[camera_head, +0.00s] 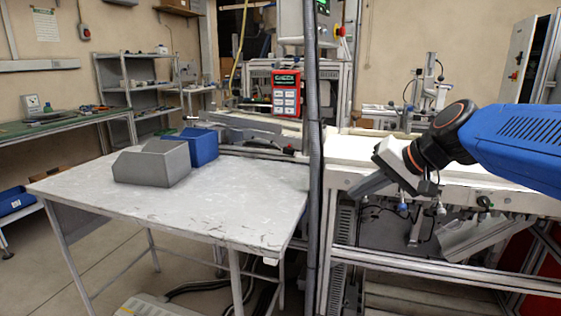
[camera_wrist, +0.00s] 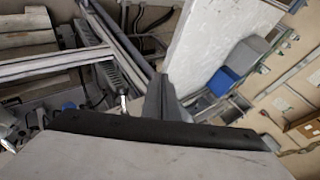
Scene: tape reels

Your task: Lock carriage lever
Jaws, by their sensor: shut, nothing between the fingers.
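My gripper (camera_head: 358,189) is shut and empty. In the head view it hangs from my blue arm at the right, pointing down and left in front of the white machine bed's front edge. In the wrist view its fingers (camera_wrist: 160,92) are together near the middle. No part can be identified with certainty as the carriage lever. Candidates are small fittings under the bed's edge, such as a black knob (camera_head: 484,202) and a small white-tipped fitting (camera_head: 403,208). A small shiny pin (camera_wrist: 123,103) shows left of the fingers in the wrist view. I see no contact with these.
A white table (camera_head: 240,205) at the left holds a grey bin (camera_head: 150,165) and a blue bin (camera_head: 203,147). A dark upright post (camera_head: 315,120) stands between table and machine bed (camera_head: 480,178). A red keypad (camera_head: 286,93) is behind. The table's front is clear.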

